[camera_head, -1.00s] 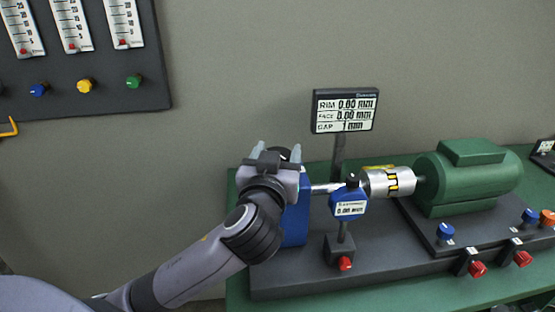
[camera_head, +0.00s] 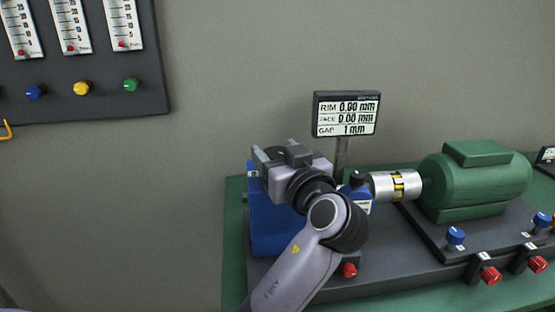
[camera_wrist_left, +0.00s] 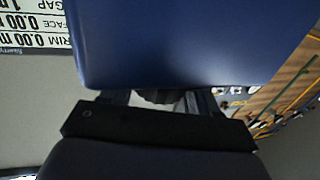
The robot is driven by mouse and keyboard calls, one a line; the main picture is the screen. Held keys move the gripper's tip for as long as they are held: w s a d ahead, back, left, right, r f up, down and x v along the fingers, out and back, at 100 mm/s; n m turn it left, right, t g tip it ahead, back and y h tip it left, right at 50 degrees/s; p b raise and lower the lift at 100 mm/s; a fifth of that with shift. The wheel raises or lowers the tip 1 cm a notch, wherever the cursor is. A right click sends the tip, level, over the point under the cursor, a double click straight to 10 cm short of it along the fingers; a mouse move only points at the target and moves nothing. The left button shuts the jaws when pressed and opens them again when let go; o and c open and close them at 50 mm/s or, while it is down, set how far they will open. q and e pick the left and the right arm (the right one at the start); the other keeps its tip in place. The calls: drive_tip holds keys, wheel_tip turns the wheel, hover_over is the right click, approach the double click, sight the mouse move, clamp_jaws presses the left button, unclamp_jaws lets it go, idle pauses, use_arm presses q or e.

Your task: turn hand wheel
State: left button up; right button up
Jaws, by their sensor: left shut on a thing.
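My left gripper (camera_head: 275,154) is at the top of the blue block (camera_head: 268,222) at the left end of the bench rig. In the left wrist view the block (camera_wrist_left: 190,40) fills the upper middle, right in front of the fingers. A small dark rounded part (camera_wrist_left: 155,97), seemingly the hand wheel, shows between the fingers, which are shut on it. Most of it is hidden by the block and the gripper. In the head view my wrist and forearm cover the wheel and part of the dial gauge. My right gripper is not in view.
A display (camera_head: 346,115) reads rim 0.00, face 0.00, gap 1 mm. A silver coupling (camera_head: 388,185) joins a green motor (camera_head: 478,180) at right. Blue knobs and red knobs (camera_head: 490,275) stand in front of it. A wall panel (camera_head: 135,105) with gauges hangs at upper left.

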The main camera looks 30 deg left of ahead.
use_arm(q)
drive_tip(key=shift+r, duration=0.15)
idle(0.3)
drive_tip(key=o, duration=1)
drive_tip(key=shift+c, duration=0.2)
